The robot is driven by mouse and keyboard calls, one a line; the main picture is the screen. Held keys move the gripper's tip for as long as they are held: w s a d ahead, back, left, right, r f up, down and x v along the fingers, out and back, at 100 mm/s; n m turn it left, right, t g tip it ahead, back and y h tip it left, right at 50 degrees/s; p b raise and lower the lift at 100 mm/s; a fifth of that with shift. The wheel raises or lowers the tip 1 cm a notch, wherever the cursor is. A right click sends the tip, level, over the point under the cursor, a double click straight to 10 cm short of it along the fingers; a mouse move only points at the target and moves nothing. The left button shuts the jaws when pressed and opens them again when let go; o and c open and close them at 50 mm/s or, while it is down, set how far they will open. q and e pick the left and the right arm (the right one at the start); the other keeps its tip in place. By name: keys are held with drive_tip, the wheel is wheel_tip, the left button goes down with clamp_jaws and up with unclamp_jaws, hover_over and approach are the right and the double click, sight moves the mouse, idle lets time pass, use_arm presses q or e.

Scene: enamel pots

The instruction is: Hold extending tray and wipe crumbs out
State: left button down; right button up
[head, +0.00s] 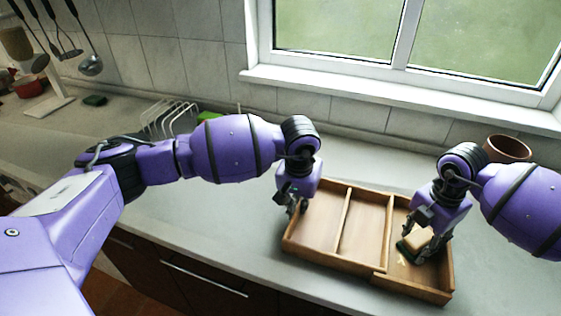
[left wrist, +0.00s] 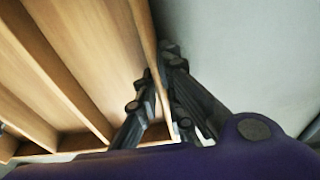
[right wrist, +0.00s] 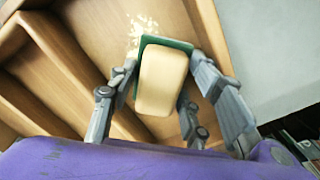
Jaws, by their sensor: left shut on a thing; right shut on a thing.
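The wooden extending tray (head: 342,262) lies on the counter, with dividers making several compartments. My left gripper (head: 297,207) is shut on the tray's left wall; in the left wrist view its fingers (left wrist: 160,100) straddle that wall (left wrist: 146,45). My right gripper (head: 420,247) is shut on a sponge (head: 418,239) inside the right compartment. In the right wrist view the sponge (right wrist: 162,80) is cream with a green layer, between the fingers (right wrist: 165,100). Pale crumbs (right wrist: 140,30) lie on the compartment floor beside and beyond the sponge; some also show in the head view (head: 403,262).
A brown pot (head: 507,148) stands behind the tray at the right, near the window sill (head: 400,97). A white wire rack (head: 170,118) stands at the back left. The counter (head: 240,225) left of the tray is clear.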

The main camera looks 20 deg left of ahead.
sight(407, 264)
drive_tip(key=shift+w+f, duration=0.2)
drive_tip(key=shift+w, duration=2.7)
drive_tip(key=shift+s, duration=5.6)
drive_tip(key=shift+s+a, duration=0.1)
drive_tip(key=shift+a, duration=0.7)
drive_tip(key=shift+a+r, duration=0.1)
drive_tip(key=shift+w, duration=5.65)
drive_tip(key=shift+s, duration=2.85)
drive_tip(key=shift+s+f, duration=0.2)
drive_tip(key=shift+s, duration=2.6)
drive_tip(key=shift+r, duration=0.1)
